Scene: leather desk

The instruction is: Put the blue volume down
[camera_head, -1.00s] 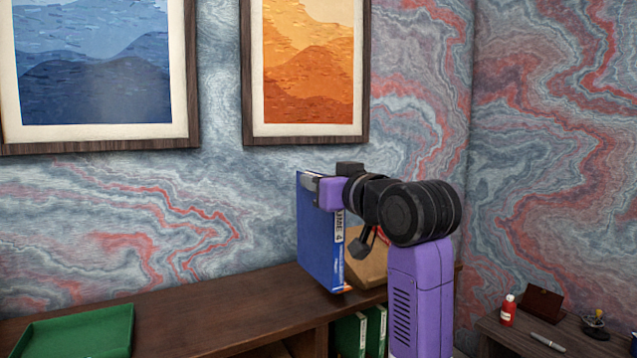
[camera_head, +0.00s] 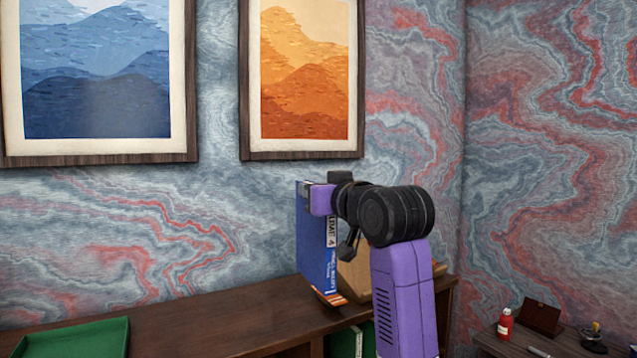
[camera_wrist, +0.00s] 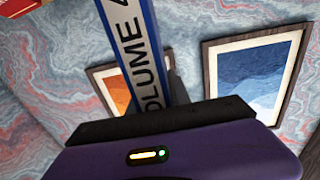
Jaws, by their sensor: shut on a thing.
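The blue volume (camera_head: 315,245) is upright, its white spine label facing right, over the dark wooden shelf top (camera_head: 200,325). My gripper (camera_head: 312,197) is shut on its upper end. In the wrist view, the blue volume (camera_wrist: 134,45) runs up from the jaws, with "VOLUME 4" lettering on its spine. An orange-red strip shows at its lower edge in the head view. I cannot tell whether its bottom touches the shelf top. My wrist hides part of the spine's right side.
A tan-brown block (camera_head: 353,280) stands just behind the volume's right side. A green tray (camera_head: 75,340) lies at the left, with clear shelf between. Green binders (camera_head: 345,344) sit below. A side desk at right holds a red bottle (camera_head: 505,324) and a brown holder (camera_head: 540,317).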

